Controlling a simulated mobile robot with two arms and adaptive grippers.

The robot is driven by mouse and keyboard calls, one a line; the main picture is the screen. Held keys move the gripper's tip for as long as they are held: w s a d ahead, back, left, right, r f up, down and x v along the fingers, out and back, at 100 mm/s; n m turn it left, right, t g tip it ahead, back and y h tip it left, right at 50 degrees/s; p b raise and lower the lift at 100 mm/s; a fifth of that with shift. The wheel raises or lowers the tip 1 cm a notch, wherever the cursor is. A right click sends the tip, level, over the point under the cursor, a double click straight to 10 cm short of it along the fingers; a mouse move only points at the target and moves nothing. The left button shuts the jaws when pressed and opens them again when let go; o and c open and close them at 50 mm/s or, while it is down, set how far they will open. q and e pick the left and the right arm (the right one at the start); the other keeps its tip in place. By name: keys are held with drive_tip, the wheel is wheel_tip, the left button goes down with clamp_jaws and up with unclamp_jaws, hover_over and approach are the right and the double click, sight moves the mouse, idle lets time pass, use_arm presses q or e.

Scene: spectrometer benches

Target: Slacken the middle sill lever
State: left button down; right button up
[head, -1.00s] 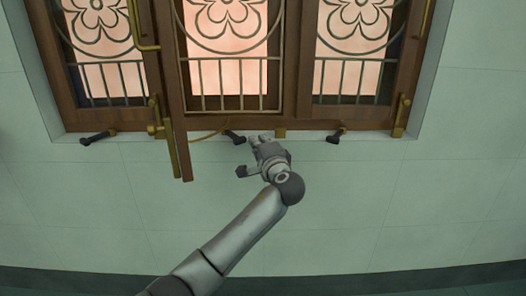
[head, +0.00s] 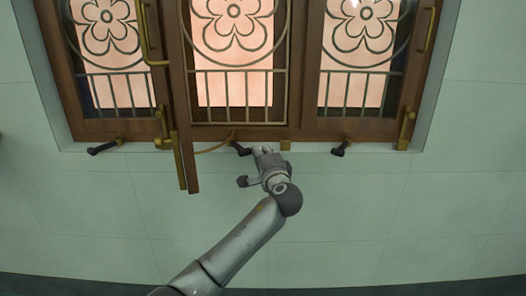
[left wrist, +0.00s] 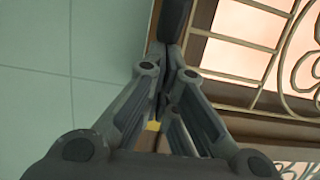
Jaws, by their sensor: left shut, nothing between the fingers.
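The middle sill lever (head: 241,149) is a short black handle at the window's bottom edge, under the middle pane. It slants down to the right. My left gripper (head: 262,150) is just to its right, with its fingertips close to the lever's lower end; whether they touch I cannot tell. In the left wrist view the fingers (left wrist: 172,60) are shut with nothing between them. A dark bar, apparently the lever (left wrist: 174,20), shows just beyond the fingertips. My right gripper is not in view.
Similar black levers sit at the left (head: 104,147) and right (head: 341,148) of the sill. An opened wooden casement edge (head: 185,155) with brass fittings hangs down left of the middle lever. Grilled window panes are above; the pale green wall (head: 400,210) below is clear.

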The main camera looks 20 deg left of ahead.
use_arm(q)
drive_tip(key=shift+s+h, duration=0.1)
drive_tip(key=shift+h, duration=0.2)
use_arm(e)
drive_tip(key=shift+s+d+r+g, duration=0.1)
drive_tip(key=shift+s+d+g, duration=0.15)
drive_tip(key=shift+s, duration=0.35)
